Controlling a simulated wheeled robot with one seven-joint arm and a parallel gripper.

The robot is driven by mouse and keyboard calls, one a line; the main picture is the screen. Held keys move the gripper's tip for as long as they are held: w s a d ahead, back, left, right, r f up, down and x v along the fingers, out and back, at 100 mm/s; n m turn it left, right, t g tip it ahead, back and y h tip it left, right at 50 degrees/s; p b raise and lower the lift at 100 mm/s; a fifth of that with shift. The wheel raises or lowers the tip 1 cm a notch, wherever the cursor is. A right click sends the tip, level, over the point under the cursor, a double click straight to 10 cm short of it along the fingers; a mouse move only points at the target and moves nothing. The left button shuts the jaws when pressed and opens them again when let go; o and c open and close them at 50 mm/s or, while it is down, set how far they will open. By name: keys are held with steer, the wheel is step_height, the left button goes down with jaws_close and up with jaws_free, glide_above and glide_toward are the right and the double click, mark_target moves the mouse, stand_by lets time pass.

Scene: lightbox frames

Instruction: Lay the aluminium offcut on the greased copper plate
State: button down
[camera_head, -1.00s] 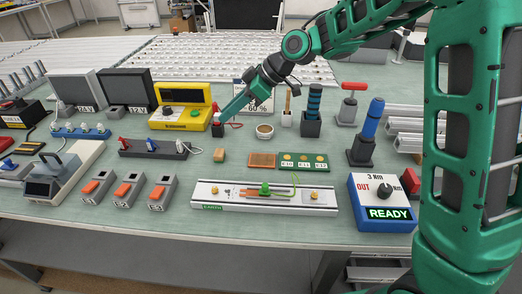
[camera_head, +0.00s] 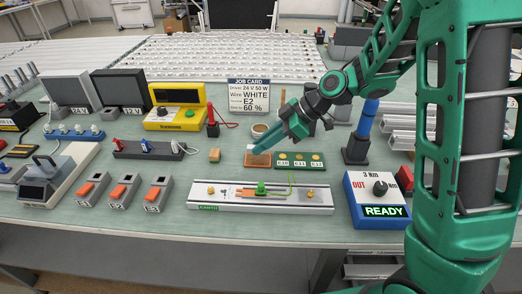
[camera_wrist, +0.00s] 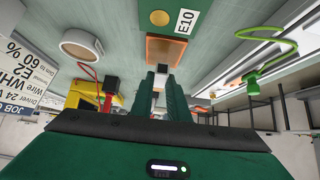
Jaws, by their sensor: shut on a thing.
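The greased copper plate (camera_head: 250,162) is a small orange-brown square on the bench, left of a green strip. My gripper (camera_head: 257,147) reaches down over it from the upper right. It is shut on a small pale grey piece, the aluminium offcut (camera_head: 258,151), at its fingertips. In the wrist view the copper plate (camera_wrist: 165,50) lies just beyond the tips of my gripper (camera_wrist: 160,72). Whether the offcut touches the plate I cannot tell; my fingers hide part of it.
The green strip (camera_head: 304,160) with brass studs adjoins the plate on the right. A wooden block (camera_head: 215,155) stands to the left. The long white rail (camera_head: 220,204) lies in front. A job card (camera_head: 249,95) stands behind, and a blue-handled tool (camera_head: 367,118) stands right.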

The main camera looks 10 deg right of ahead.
steer(key=shift+f, duration=1.3)
steer(key=c, duration=1.7)
jaws_free()
steer(key=shift+f, duration=0.1)
steer(key=shift+v, duration=3.9)
steer(key=shift+s+a, duration=0.1)
